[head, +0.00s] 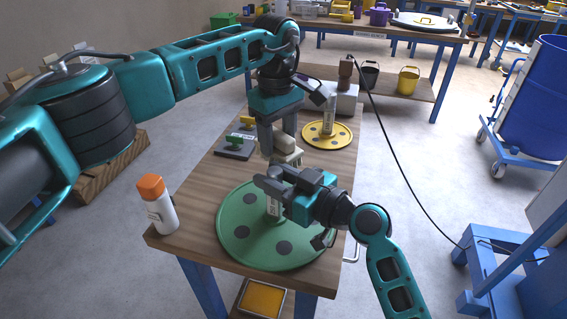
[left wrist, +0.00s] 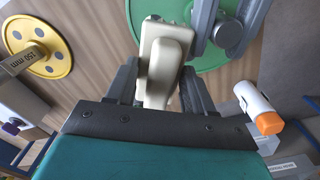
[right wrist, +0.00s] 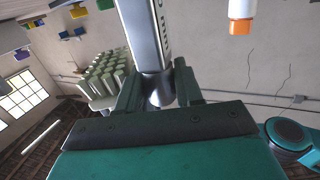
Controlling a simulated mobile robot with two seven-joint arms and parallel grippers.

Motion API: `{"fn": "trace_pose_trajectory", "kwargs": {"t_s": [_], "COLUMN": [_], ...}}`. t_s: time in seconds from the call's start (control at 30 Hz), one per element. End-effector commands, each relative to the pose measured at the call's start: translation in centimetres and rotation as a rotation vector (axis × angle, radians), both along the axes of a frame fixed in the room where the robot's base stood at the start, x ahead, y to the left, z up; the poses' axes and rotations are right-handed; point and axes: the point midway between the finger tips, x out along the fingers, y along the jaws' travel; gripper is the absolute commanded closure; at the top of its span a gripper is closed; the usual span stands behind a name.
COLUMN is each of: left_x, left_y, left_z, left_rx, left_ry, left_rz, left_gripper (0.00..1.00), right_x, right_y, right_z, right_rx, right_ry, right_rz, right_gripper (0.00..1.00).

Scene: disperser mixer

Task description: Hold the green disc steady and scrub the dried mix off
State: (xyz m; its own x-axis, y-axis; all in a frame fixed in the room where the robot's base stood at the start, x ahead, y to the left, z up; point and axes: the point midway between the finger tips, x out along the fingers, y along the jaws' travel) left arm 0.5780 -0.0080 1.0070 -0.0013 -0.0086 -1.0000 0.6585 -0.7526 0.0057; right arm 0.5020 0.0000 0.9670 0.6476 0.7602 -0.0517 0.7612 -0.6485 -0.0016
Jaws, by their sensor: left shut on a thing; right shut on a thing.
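The green disc (head: 245,245) lies on the near end of the wooden table, with several dark round spots on its face. A silver post (head: 273,209) stands up from its middle. My right gripper (head: 272,186) is shut on this post, which also shows in the right wrist view (right wrist: 143,35). My left gripper (head: 277,140) is shut on a cream brush (head: 287,152), just above the disc's far edge. The brush's handle shows in the left wrist view (left wrist: 165,60), its pale bristles in the right wrist view (right wrist: 108,75). I cannot make out dried mix or whether bristles touch the disc.
A white bottle with an orange cap (head: 158,205) stands left of the disc. Behind are a yellow disc (head: 318,138) with its own post and a dark grey block (head: 235,147) with green and yellow pieces. A black cable (head: 395,155) hangs right of the table.

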Motion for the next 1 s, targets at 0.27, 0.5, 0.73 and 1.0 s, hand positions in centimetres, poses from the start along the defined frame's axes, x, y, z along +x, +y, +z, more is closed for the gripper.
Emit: {"fn": "trace_pose_trajectory", "kwargs": {"t_s": [0.27,0.5,0.73,1.0], "left_x": [0.1,0.0,0.0,0.0], "left_y": [0.1,0.1,0.1,0.0], "left_z": [1.9,4.3,6.6,9.3], "left_rx": [0.002,0.002,0.002,0.001], "left_ry": [-0.001,0.001,-0.001,-0.002], "left_rz": [0.0,-0.001,0.0,0.0], "left_gripper": [0.81,0.81,0.81,0.81], "right_x": [0.2,0.2,0.1,0.1], "right_y": [-0.2,-0.2,-0.1,0.0], "right_z": [0.4,0.4,0.4,0.5], "right_rx": [0.005,0.004,0.005,0.006], "right_ry": [-0.007,-0.006,-0.008,-0.008], "right_rz": [-0.007,-0.007,-0.004,-0.003], "right_gripper": [0.94,0.94,0.94,0.94]}}
